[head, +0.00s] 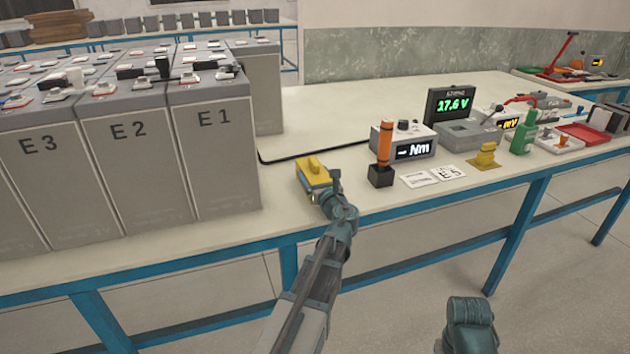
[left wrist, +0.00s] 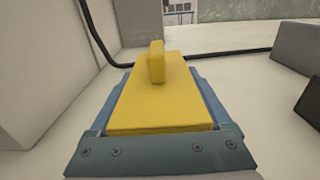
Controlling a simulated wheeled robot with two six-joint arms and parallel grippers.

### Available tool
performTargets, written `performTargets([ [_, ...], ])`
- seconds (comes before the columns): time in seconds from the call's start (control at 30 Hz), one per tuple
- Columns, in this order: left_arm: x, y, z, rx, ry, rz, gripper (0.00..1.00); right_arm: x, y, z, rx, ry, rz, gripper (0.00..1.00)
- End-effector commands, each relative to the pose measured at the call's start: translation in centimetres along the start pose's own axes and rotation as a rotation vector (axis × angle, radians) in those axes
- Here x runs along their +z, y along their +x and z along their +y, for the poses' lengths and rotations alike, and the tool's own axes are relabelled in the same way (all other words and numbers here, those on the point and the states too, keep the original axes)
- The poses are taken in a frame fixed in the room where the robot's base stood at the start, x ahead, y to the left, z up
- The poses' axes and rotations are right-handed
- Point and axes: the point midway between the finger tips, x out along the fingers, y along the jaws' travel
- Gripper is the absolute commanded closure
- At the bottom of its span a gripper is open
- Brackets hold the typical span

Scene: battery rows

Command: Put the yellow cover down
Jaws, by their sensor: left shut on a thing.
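The yellow cover (head: 313,173) is a flat block with a small raised tab on top. In the head view it is at the table's front part, right of the battery marked E1 (head: 217,150). My left gripper (head: 322,186) is shut on it. In the left wrist view the cover (left wrist: 158,105) lies between the two blue-grey fingers of my left gripper (left wrist: 160,120), tab upward. I cannot tell whether its underside touches the table. My right gripper is not in view; only a part of my right arm shows at the bottom of the head view.
The table (head: 300,110) has free room behind the cover, where a black cable (head: 300,155) lies. To the right stand an orange tool in a black holder (head: 381,176), a meter reading Nm (head: 403,145), paper cards (head: 419,179) and another yellow piece (head: 485,157).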

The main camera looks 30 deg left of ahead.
Motion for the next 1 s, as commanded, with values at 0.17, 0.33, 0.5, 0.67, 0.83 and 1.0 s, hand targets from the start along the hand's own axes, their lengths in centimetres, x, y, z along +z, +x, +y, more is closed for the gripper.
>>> performTargets([
  [0.17,0.2,0.0,0.0,0.0,0.0,0.0,0.74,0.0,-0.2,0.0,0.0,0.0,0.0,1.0],
  [0.33,-0.2,0.0,0.0,0.0,0.0,0.0,0.14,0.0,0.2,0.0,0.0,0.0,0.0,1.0],
  [0.5,-0.1,0.0,0.0,0.0,0.0,0.0,0.0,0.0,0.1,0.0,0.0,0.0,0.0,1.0],
  [0.67,0.0,0.0,0.0,0.0,0.0,0.0,0.0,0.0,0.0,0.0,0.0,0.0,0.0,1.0],
  [0.83,0.2,-1.4,0.1,-0.001,0.0,0.0,0.0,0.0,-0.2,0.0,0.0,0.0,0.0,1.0],
  [1.0,0.2,-5.1,0.2,-0.003,0.0,0.0,0.0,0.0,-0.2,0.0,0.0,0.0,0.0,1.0],
])
